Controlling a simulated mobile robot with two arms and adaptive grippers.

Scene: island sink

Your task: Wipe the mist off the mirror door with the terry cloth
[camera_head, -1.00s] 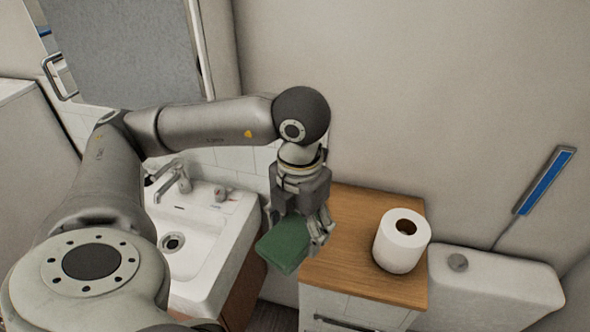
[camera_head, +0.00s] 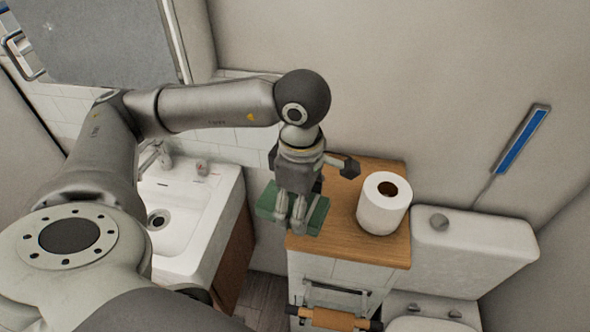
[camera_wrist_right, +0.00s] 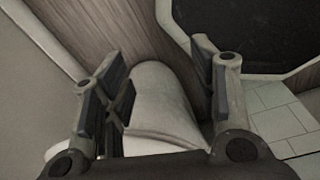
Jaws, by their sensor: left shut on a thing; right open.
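The mirror door (camera_head: 95,45) is a dull grey panel at the upper left of the head view, cut off by the top edge. My left gripper (camera_head: 299,218) points down beside the wooden counter, to the right of the sink and well away from the door. It is shut on the folded green terry cloth (camera_head: 268,203), which sticks out on both sides of the fingers. My right gripper (camera_wrist_right: 157,62) shows only in the right wrist view. It is open, with nothing seen held between its fingers.
A white sink (camera_head: 195,225) with a tap stands below the door, partly behind my left arm. A toilet paper roll (camera_head: 384,203) stands on the wooden counter (camera_head: 345,240), close to the cloth. A toilet cistern (camera_head: 470,240) is at the right. A pale rounded object (camera_wrist_right: 160,100) lies behind my right fingers.

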